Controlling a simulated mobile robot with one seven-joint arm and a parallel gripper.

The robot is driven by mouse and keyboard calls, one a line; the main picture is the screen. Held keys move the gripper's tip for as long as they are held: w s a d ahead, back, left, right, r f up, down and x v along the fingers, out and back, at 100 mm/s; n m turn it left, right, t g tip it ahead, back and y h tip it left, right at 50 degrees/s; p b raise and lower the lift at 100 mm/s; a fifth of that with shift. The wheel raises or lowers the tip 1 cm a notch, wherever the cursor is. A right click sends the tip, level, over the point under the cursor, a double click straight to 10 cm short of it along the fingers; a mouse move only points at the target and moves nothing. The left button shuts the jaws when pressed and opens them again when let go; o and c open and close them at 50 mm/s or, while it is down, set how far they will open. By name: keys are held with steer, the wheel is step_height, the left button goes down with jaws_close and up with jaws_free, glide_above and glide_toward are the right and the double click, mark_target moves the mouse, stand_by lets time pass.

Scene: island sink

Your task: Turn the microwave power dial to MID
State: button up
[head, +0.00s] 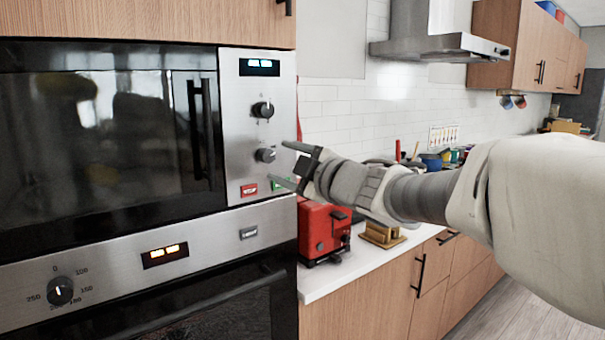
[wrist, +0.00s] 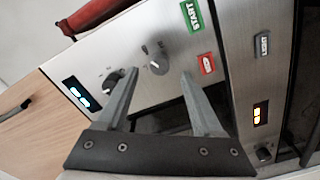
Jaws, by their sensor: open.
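The microwave (head: 110,140) has a steel control panel with two dark round dials. The upper dial (head: 263,109) sits below the lit display, and the lower dial (head: 265,154) sits above the buttons. Which one is the power dial, and its setting, I cannot read. My gripper (head: 284,164) is open and empty at the panel's right edge, its fingers pointing at the panel. In the wrist view the lower dial (wrist: 158,65) appears between the two fingertips (wrist: 161,73); contact cannot be told. The upper dial (wrist: 113,80) lies beside the left finger, partly hidden by it.
A red button (head: 249,190) and a green START button (wrist: 192,15) sit below the dials. The oven (head: 150,255) with its own dial (head: 60,290) is underneath. A red toaster (head: 323,230) stands on the counter below my gripper. A range hood (head: 440,45) hangs behind.

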steer(key=p+v, duration=0.1)
steer(key=v, duration=1.2)
steer(key=shift+s+d, duration=0.1)
steer(key=shift+s, duration=0.05)
